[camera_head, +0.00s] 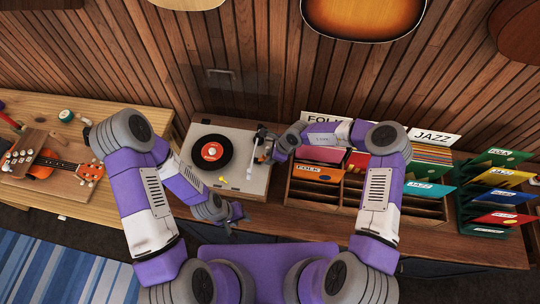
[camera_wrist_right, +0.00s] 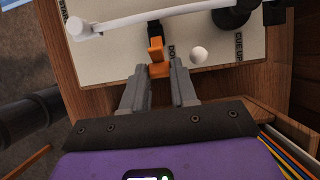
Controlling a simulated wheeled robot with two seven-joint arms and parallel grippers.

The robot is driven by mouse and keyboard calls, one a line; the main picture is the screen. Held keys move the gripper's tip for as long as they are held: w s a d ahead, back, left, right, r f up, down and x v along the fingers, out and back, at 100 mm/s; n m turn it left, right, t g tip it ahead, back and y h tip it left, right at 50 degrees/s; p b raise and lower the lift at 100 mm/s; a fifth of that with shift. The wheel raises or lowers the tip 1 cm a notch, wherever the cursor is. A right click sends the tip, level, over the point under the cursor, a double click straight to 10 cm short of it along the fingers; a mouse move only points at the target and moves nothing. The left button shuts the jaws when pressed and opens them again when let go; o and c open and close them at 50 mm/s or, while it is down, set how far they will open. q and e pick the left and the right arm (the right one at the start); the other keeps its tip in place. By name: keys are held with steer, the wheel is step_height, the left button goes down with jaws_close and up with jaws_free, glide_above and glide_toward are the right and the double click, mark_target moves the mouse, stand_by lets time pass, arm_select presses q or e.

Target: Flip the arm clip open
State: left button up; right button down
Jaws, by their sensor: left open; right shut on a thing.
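The record player (camera_head: 258,182) stands on the wooden counter with its lid raised, and a black record with a red label (camera_head: 212,150) is on it. The white tonearm (camera_head: 250,165) lies to the right of the record; it also crosses the top of the right wrist view (camera_wrist_right: 120,21). The orange arm clip (camera_wrist_right: 156,48) sits on a dark post beside the tonearm. My right gripper (camera_wrist_right: 160,68) is shut on the orange clip's near part, over the deck; in the head view (camera_head: 266,148) it hides the clip. My left gripper (camera_head: 232,217) is open and empty, in front of the player.
Record bins (camera_head: 300,198) with sleeves stand right of the player, and a green-divided rack (camera_head: 490,212) is farther right. A ukulele (camera_head: 58,163) lies on the left bench. A small white knob (camera_wrist_right: 198,55) is close to my right gripper.

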steer(key=c, duration=1.2)
jaws_free()
steer(key=shift+o, duration=0.2)
steer(key=shift+r, duration=0.1)
steer(key=v, duration=0.7)
steer(key=shift+d+r, duration=0.15)
steer(key=shift+r, duration=0.05)
